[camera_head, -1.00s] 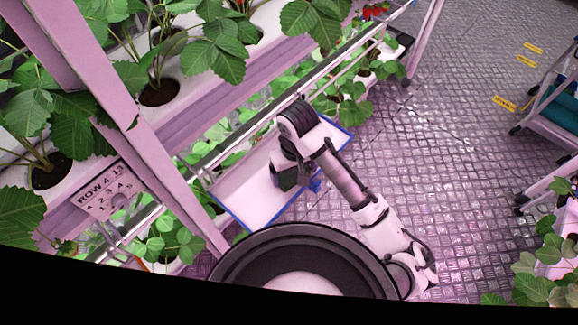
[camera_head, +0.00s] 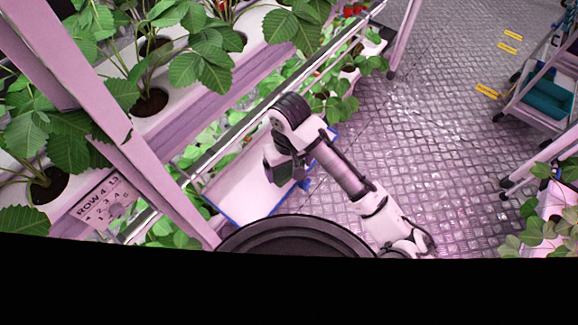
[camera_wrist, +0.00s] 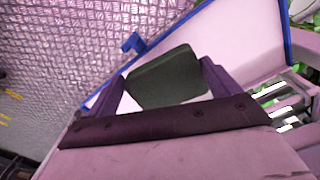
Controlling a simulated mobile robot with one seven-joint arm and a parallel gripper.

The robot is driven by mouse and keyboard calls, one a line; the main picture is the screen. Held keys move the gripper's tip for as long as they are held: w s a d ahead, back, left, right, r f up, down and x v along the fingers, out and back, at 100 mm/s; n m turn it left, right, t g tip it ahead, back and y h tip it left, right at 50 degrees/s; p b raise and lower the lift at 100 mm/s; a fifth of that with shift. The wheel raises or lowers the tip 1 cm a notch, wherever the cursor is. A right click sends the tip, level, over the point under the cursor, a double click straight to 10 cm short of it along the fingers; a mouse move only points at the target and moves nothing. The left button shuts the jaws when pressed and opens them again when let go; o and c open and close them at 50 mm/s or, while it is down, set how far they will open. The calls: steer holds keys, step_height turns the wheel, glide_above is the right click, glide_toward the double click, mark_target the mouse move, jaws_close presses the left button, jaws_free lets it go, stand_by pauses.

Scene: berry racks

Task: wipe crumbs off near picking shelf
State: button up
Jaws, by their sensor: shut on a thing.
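The picking shelf (camera_head: 240,196) is a white board with a blue edge, low beside the plant rack; it also fills the upper right of the wrist view (camera_wrist: 222,40). My gripper (camera_wrist: 163,88) is shut on a dark grey-green block (camera_wrist: 165,75), which looks like a sponge or pad. I cannot tell whether the block touches the board. No crumbs can be made out on the visible white surface. Part of the board is hidden behind my arm and base.
The rack with strawberry plants (camera_head: 180,75) and a metal rail (camera_head: 235,130) run along the left. A row sign (camera_head: 100,203) hangs at lower left. A cart (camera_head: 535,115) with a teal item stands at right. The textured floor (camera_head: 420,120) between is clear.

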steer(key=shift+a+r, duration=0.1)
steer(key=shift+r, duration=0.6)
steer(key=shift+w, duration=0.1)
steer(key=shift+r, duration=1.5)
